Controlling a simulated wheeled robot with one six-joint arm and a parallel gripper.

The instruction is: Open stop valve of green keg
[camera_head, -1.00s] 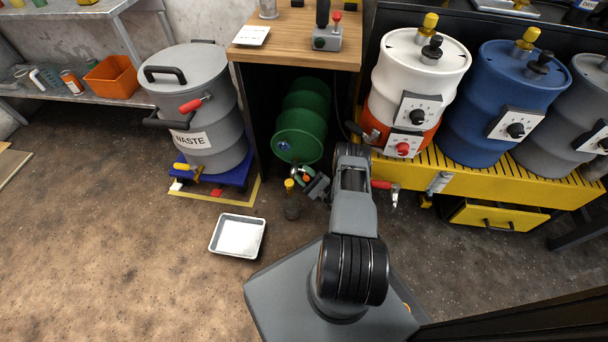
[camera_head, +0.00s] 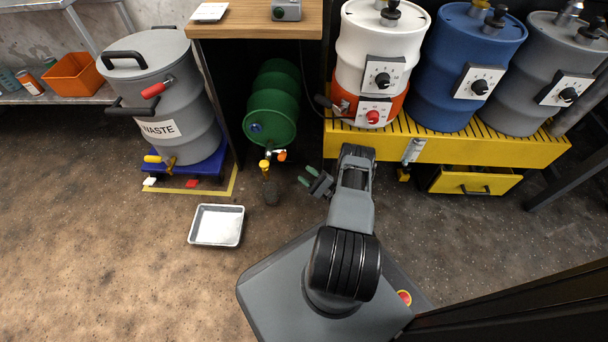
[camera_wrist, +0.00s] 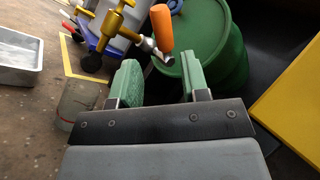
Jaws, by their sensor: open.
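The green keg (camera_head: 271,112) lies on its side beneath the wooden counter, its round end facing out. A brass tap assembly with a yellow top (camera_head: 265,165) is at its front. The stop valve's orange handle (camera_head: 282,155) sits at the keg's lower front. In the wrist view the orange handle (camera_wrist: 161,28) stands steeply, tilted slightly, in front of the green keg (camera_wrist: 222,60). My gripper (camera_head: 308,174) is open and empty, to the right of and nearer than the handle. In the wrist view my gripper's (camera_wrist: 160,78) green fingers are apart, with the handle beyond them.
A jar (camera_head: 272,193) stands on the floor below the tap. A metal tray (camera_head: 217,225) lies left of it. The grey waste drum (camera_head: 165,100) stands left of the counter. The yellow drum platform (camera_head: 450,148) is on the right. Floor is clear in front of the tray.

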